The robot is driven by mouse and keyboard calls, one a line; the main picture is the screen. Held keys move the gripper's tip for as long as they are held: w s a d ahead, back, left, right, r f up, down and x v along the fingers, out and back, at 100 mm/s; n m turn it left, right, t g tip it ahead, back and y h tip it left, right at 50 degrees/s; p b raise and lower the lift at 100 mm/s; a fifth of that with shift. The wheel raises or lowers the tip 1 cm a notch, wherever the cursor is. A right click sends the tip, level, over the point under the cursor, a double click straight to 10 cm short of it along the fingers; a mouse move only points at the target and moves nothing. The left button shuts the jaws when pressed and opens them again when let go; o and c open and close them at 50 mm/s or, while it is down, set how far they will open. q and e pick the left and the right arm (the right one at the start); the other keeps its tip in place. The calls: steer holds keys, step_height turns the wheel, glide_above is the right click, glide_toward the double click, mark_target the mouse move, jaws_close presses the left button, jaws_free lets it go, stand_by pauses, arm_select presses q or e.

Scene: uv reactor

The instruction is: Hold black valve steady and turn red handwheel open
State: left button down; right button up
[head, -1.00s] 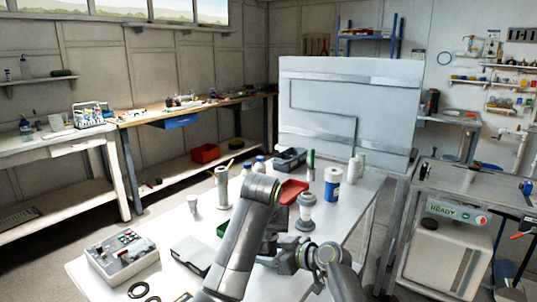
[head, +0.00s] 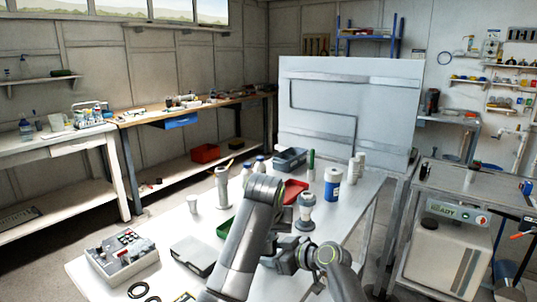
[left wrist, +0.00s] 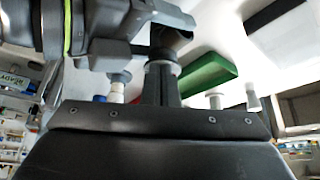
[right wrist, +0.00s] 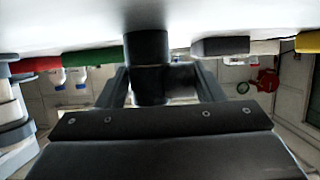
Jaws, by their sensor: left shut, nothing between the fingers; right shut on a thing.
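The black valve (right wrist: 149,48) is a dark upright body in the right wrist view, with a side stub. My right gripper (right wrist: 160,85) is shut on it, one finger on each side. My left gripper (left wrist: 163,72) has its fingers shut together and empty. A dark round part just beyond its tips may be the valve; whether they touch I cannot tell. In the head view my arms meet over the table and hide the valve.
On the white table (head: 342,222) stand a grey control box (head: 122,256), a black case (head: 194,254), a grey-white bottle (head: 305,212), a blue-and-white canister (head: 332,184) and a red tray (head: 294,190). A green tray (left wrist: 207,72) lies near my left gripper.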

arm_select(q)
step_height(320, 180, up, 6)
steer(key=shift+s, duration=0.35)
stand_by(0.4)
arm_select(e)
steer(key=o, duration=1.2)
steer(key=shift+o, duration=0.2)
steer(key=shift+d, duration=0.1)
